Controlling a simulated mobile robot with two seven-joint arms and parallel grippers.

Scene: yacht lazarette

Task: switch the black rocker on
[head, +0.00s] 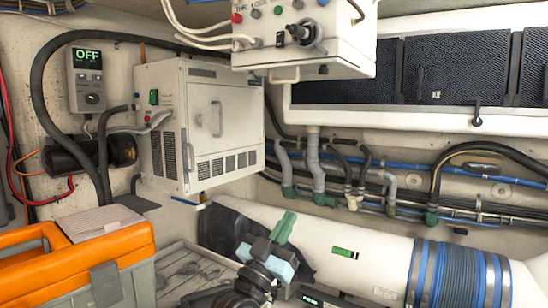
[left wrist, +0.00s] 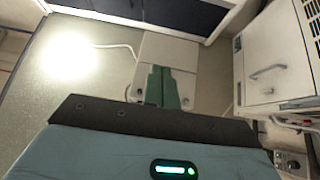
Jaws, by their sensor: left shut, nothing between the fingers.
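A small black rocker (head: 280,39) appears to sit on the front of the white control box (head: 330,62) at the top centre of the head view, left of a large black knob. Its position is too small to read. My left gripper (head: 287,222) has green fingers, is shut and empty, and is well below the box, apart from it. In the left wrist view the shut fingers (left wrist: 162,72) overlap a pale box face behind them; no rocker can be made out there. My right gripper is not in view.
A grey panel (head: 86,80) reads OFF at the left. A white cabinet (head: 215,118) with a handle and green switch stands left of the control box. An orange-lidded case (head: 125,248) is at lower left. Pipes and a white duct (head: 385,260) run along the right.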

